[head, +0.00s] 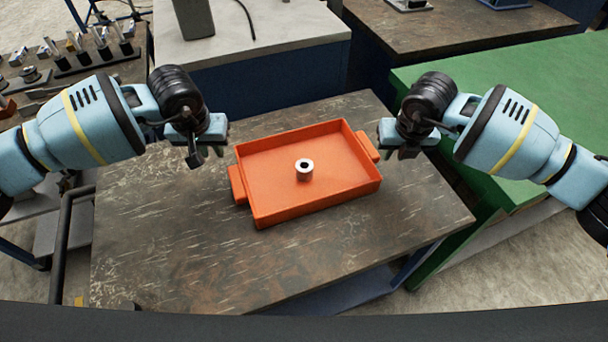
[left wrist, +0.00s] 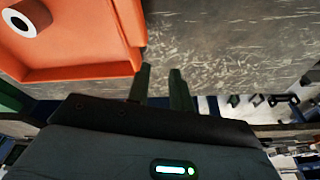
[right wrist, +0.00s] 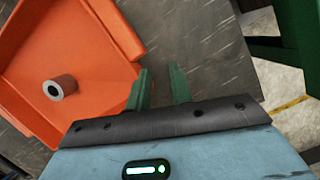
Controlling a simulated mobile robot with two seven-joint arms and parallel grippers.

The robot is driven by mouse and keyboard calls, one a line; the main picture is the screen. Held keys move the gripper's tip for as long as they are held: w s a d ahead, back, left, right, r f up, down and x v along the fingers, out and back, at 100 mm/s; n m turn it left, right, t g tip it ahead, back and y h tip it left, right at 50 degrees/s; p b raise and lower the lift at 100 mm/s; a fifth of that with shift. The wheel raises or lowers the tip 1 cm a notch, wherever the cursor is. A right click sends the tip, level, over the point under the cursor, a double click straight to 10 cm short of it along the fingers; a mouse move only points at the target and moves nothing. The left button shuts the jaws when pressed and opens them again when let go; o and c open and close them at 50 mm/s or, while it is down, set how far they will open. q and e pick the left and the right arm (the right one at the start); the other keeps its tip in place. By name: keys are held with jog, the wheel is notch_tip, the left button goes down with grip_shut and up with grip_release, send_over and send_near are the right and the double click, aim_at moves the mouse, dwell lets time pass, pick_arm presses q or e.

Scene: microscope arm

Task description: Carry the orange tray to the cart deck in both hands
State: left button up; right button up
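The orange tray (head: 270,170) lies flat on a worn grey-brown table and has a handle on its left side (head: 237,185) and one on its right side (head: 368,146). A small metal ring-shaped cylinder (head: 304,170) stands in it. My left gripper (head: 197,157) is open and empty, left of the tray and apart from the left handle. Its fingers (left wrist: 161,85) show a gap, with the tray (left wrist: 80,72) beside them. My right gripper (head: 408,152) is open and empty, just right of the right handle. Its fingers (right wrist: 161,88) stand apart beside the tray (right wrist: 105,75).
The worn table (head: 160,240) has bare room around the tray. A green-topped table (head: 500,85) stands at the right, and a pale-topped bench (head: 280,25) is behind. A surface with several tools and metal parts (head: 90,50) is at the far left.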

pick_arm(q)
jog(key=v, duration=1)
jog(key=shift+r, duration=0.25)
jog(key=shift+s, duration=0.1)
pick_arm(e)
jog(key=shift+r, duration=0.1)
jog(key=v, duration=1.2)
